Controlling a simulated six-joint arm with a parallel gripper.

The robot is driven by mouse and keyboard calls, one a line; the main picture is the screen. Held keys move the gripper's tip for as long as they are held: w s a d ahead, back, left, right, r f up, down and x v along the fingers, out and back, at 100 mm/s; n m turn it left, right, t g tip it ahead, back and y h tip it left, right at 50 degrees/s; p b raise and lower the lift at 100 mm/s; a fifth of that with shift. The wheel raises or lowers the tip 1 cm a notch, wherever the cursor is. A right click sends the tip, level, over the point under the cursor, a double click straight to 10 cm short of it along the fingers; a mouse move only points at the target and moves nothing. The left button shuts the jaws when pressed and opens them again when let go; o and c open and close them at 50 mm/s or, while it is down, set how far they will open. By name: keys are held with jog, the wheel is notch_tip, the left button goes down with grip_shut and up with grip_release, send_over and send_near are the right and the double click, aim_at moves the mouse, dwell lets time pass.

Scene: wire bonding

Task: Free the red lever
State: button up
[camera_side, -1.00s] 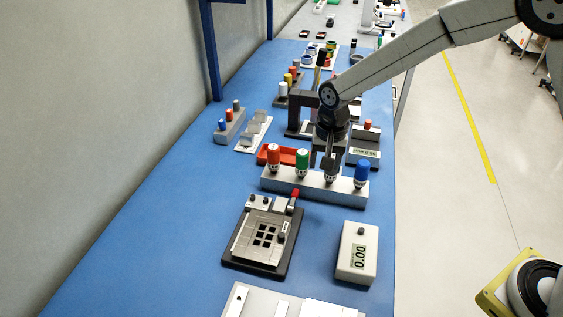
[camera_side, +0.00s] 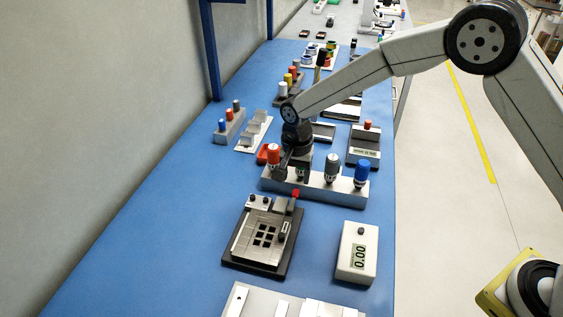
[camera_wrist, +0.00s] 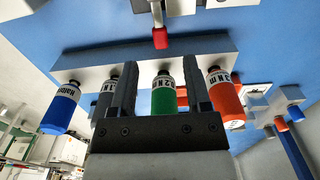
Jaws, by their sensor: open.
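The red lever (camera_side: 296,195) is at the upper right corner of the dark clamp fixture (camera_side: 279,271) in the side view. In the wrist view its red end (camera_wrist: 160,39) shows at the top centre. In the wrist view my open gripper (camera_wrist: 160,78) has a finger on each side of the green driver (camera_wrist: 163,98). Whether the fingers touch it I cannot tell. In the side view my gripper mostly hides the green driver.
The rack also holds an orange driver (camera_side: 273,154), a grey driver (camera_side: 331,168) and a blue driver (camera_side: 361,174). A white meter reading 0.00 (camera_side: 344,265) stands right of the fixture. Clear blue bench lies left of the fixture.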

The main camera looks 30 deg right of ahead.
aim_at(295, 194)
jog(key=shift+f, duration=2.85)
grip_shut()
